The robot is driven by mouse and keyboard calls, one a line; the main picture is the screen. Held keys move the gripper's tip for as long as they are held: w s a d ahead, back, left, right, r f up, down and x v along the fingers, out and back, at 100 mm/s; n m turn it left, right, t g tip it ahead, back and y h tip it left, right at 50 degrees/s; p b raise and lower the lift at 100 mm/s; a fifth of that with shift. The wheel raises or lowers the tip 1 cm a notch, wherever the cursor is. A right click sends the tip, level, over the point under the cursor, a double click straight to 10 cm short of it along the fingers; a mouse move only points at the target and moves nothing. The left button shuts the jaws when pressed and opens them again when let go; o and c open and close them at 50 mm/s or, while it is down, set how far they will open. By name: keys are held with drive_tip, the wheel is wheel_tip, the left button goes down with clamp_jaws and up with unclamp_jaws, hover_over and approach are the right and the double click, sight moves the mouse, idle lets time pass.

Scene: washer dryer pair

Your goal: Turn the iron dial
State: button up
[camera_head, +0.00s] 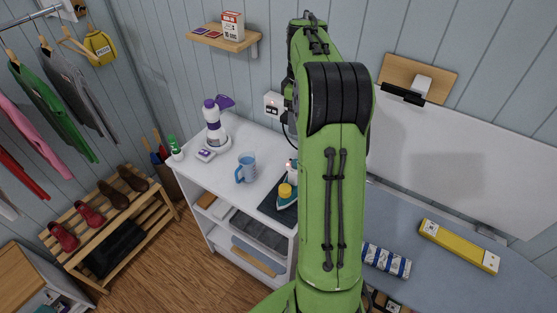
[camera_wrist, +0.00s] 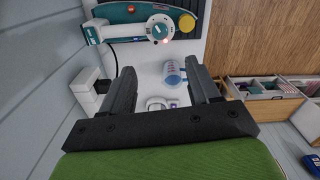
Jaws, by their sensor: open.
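The iron (camera_head: 286,200) is teal and white with a yellow cap on its top. It stands on a dark mat (camera_head: 275,208) on the white counter, partly hidden behind my green arm. In the wrist view the iron (camera_wrist: 125,28) lies across the top, with its round white dial (camera_wrist: 160,29) facing the camera and a small orange light beside it. My gripper (camera_wrist: 150,66) is open and empty, its fingers pointing towards the iron, apart from the dial. In the head view my gripper is hidden behind the arm.
A blue measuring jug (camera_head: 246,168) stands left of the iron, with a purple and white steamer (camera_head: 213,122) behind it. A wall socket (camera_head: 273,104) with a cord is above the counter. A yellow box (camera_head: 458,246) lies on the grey surface at right.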

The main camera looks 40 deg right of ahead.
wheel_tip(320, 180, down, 16)
drive_tip(key=shift+r+b, duration=0.25)
drive_tip(key=shift+b, duration=0.8)
drive_tip(key=c, duration=1)
drive_tip(key=shift+c, duration=0.2)
drive_tip(key=shift+r, duration=0.1)
